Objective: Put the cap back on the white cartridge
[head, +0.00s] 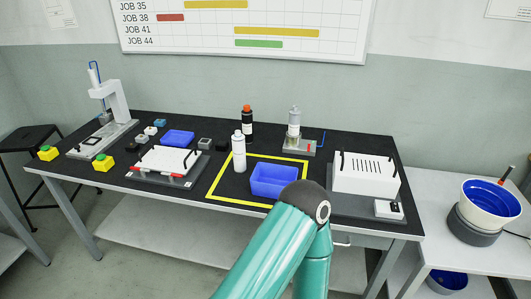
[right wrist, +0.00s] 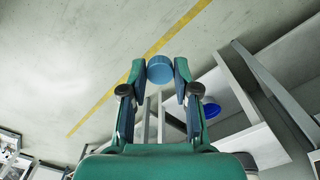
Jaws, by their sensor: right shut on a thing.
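My right gripper (right wrist: 160,72) is shut on a blue cap (right wrist: 160,68), a short cylinder held between its fingertips. Grey floor with a yellow line shows behind it. In the head view my right arm comes up from the bottom, but its gripper and the cap are not visible. The white cartridge (head: 239,155) stands upright on the black table, inside the left part of the yellow taped square. Its narrow white top shows no blue cap. My left gripper is in neither view.
A blue bin (head: 274,181) stands right of the cartridge. Behind are a black cartridge with an orange top (head: 247,124) and a pale cartridge (head: 294,120) in a stand. A rack (head: 166,160) is to the left, a white slotted box (head: 366,175) to the right.

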